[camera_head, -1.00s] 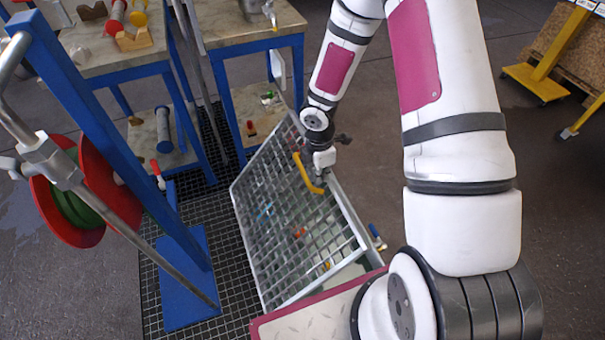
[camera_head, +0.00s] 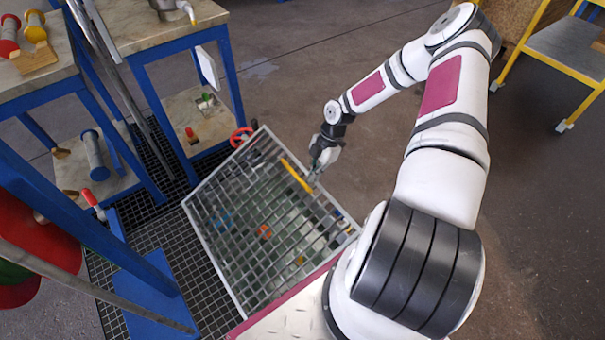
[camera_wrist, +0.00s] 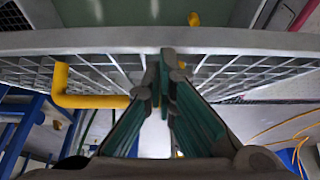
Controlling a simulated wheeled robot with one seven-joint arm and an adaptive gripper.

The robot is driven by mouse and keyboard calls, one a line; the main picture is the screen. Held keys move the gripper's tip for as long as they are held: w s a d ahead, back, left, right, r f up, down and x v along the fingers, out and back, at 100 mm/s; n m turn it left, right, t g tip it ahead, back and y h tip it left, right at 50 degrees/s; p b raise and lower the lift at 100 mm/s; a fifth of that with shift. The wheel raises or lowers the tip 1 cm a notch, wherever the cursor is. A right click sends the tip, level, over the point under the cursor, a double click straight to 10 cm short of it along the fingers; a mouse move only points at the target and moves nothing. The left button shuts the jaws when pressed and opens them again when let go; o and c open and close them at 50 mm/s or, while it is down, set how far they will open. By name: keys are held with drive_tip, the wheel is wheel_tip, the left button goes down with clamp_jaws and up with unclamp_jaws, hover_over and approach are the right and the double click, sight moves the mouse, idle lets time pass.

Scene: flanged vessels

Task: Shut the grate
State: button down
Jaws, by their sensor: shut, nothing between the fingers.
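The grate (camera_head: 262,220) is a grey metal grid in a frame, standing tilted over the floor in the head view. Coloured items show through its bars. A yellow handle (camera_head: 296,175) is fixed on it near its upper right edge. My gripper (camera_head: 314,178) is at that edge, just right of the handle. In the wrist view the grate's frame bar (camera_wrist: 90,40) runs across the picture, with the yellow handle (camera_wrist: 75,95) to the left. My fingers (camera_wrist: 167,65) are shut and empty, with their tips at the bar; whether they touch it I cannot tell.
Blue-framed tables (camera_head: 180,30) stand at the upper left, with a blue post (camera_head: 80,225) and red reel (camera_head: 35,240) at the left. Dark floor grating (camera_head: 160,215) lies beside the grate. A yellow cart (camera_head: 565,60) is upper right. Floor right of my arm is clear.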

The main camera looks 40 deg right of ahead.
drive_tip(key=d+f+b, duration=0.3)
drive_tip(key=f+b, duration=0.3)
drive_tip(key=f, duration=0.4)
drive_tip(key=d+f+b, duration=0.3)
drive_tip(key=f+b, duration=0.4)
drive_tip(key=f, duration=0.3)
